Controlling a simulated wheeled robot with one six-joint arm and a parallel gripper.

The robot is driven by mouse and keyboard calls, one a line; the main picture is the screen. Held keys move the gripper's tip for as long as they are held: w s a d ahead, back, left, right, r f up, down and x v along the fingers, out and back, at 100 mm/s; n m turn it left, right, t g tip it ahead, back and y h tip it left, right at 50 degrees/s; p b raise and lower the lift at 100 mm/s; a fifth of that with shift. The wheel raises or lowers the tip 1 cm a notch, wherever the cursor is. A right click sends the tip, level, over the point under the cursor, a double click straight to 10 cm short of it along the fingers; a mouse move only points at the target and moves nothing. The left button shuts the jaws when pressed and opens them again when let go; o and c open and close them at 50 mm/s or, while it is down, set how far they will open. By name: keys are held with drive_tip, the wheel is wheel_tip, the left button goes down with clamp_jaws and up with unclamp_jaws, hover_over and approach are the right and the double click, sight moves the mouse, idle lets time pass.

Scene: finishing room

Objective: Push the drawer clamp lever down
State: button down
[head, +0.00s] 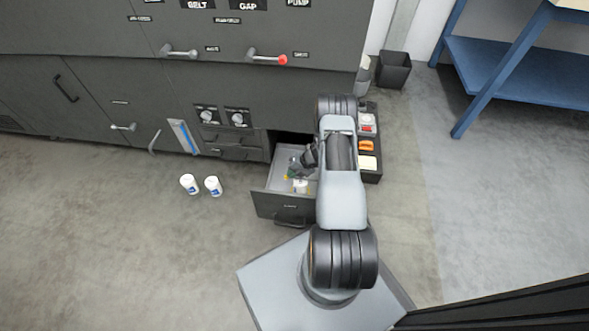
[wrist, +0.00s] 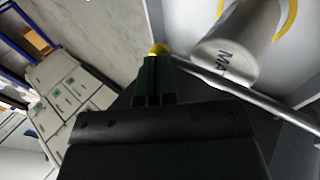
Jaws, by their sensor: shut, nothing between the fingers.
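The open drawer (head: 272,205) stands out from the dark cabinet. My gripper (head: 292,170) is shut and empty, low over the drawer. In the wrist view the tips of my gripper (wrist: 156,62) are right by a yellow knob (wrist: 158,48). A grey metal rod (wrist: 245,93) runs from near this knob to the lower right and looks like the clamp lever. I cannot tell whether the fingertips touch the knob. A white cylinder (wrist: 226,50) with partly visible lettering is beside the rod, in the drawer. My arm hides part of the drawer in the head view.
Two white containers (head: 201,186) stand on the floor left of the drawer. A tray of small items (head: 369,177) is to the right, behind my arm. A dark bin (head: 394,70) and a blue shelf (head: 500,72) are further right. The left floor is mostly clear.

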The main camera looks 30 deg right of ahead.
drive_tip(key=shift+a, duration=0.1)
drive_tip(key=shift+r+p, duration=0.65)
drive_tip(key=shift+r, duration=0.2)
drive_tip(key=p+v, duration=0.4)
drive_tip(key=v, duration=0.9)
drive_tip(key=shift+d+p, duration=0.25)
drive_tip(key=shift+p, duration=0.15)
drive_tip(key=a+r+n+g+h+p, duration=0.1)
drive_tip(key=a+r+n+p, duration=0.5)
drive_tip(key=r, duration=0.7)
drive_tip(key=a+r+n+h+p, duration=0.15)
drive_tip(key=r+n+p, duration=0.25)
drive_tip(key=r+n, duration=0.65)
drive_tip(key=a+r+n+g+p, duration=0.1)
drive_tip(key=a+r+n+p, duration=0.4)
drive_tip(key=r, duration=1.1)
drive_tip(key=s+a+r+n+h+p, duration=0.1)
drive_tip(key=s+a+r+n+p, duration=0.2)
drive_tip(key=r+n, duration=0.4)
drive_tip(key=s+a+r+n+t+h+p, duration=0.1)
drive_tip(key=s+a+r+n+p, duration=0.2)
drive_tip(key=s+r+n+p, duration=0.3)
drive_tip(key=s+a+r+n+h+p, duration=0.2)
drive_tip(key=s+r+n+p, duration=0.3)
drive_tip(key=r, duration=0.8)
drive_tip(key=a+n, duration=0.1)
drive_tip(key=n, duration=0.2)
drive_tip(key=shift+s+t, duration=0.4)
